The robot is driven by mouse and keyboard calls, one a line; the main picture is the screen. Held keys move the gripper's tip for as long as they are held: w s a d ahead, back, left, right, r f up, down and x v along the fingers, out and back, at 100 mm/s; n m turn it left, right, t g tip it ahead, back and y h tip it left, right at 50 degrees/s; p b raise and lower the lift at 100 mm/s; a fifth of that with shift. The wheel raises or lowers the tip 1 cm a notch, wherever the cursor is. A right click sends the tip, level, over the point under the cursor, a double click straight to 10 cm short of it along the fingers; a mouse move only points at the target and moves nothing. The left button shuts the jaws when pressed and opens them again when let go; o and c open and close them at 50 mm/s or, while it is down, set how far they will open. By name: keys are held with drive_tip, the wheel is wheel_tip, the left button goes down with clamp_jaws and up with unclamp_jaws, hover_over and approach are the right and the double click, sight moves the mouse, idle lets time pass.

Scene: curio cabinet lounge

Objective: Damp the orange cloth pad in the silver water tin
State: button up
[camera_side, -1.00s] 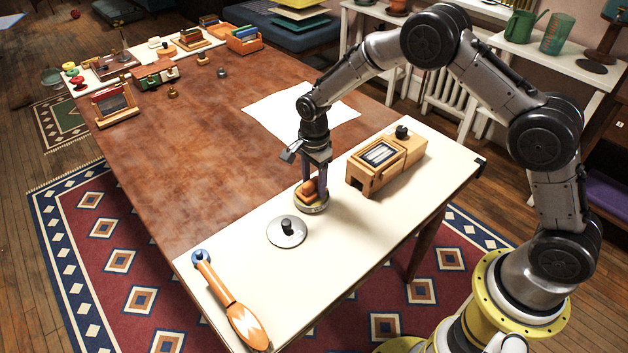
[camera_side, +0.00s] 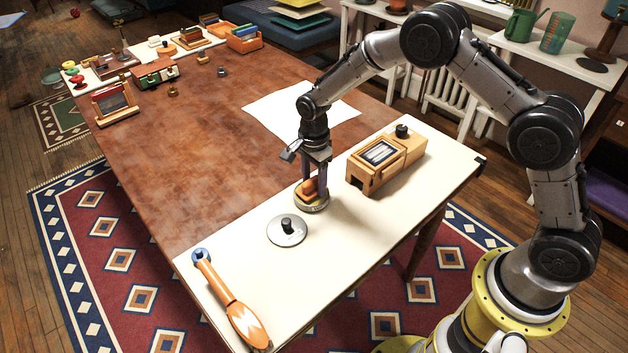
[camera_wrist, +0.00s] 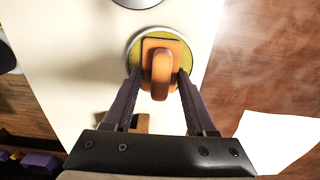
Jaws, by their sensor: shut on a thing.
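The orange cloth pad (camera_side: 309,188) is a small orange block with a raised grip, held between the two fingers of my gripper (camera_side: 316,188). In the wrist view the pad (camera_wrist: 161,62) lies within the rim of the silver water tin (camera_wrist: 131,48), with its yellow-green inside showing around it. The round tin (camera_side: 312,206) stands on the cream tabletop in the side view. My gripper (camera_wrist: 160,85) is shut on the pad's grip from above. The pad's underside is hidden, so I cannot tell how firmly it touches the tin's inside.
A silver disc with a black knob (camera_side: 287,231) lies just in front of the tin. A wooden box with a framed window (camera_side: 385,160) stands to the right. An orange-handled tool (camera_side: 240,312) lies at the front left. White paper (camera_side: 270,112) lies behind on the brown tabletop.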

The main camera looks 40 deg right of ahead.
sight(314, 178)
drive_tip(key=shift+r, duration=3.5)
drive_tip(key=s+d+r+n, duration=0.2)
drive_tip(key=s+d+n, duration=0.3)
drive_tip(key=n, duration=1.3)
drive_tip(key=shift+s+d+r, duration=0.2)
drive_tip(key=shift+d+r, duration=0.05)
drive_tip(key=shift+d, duration=0.45)
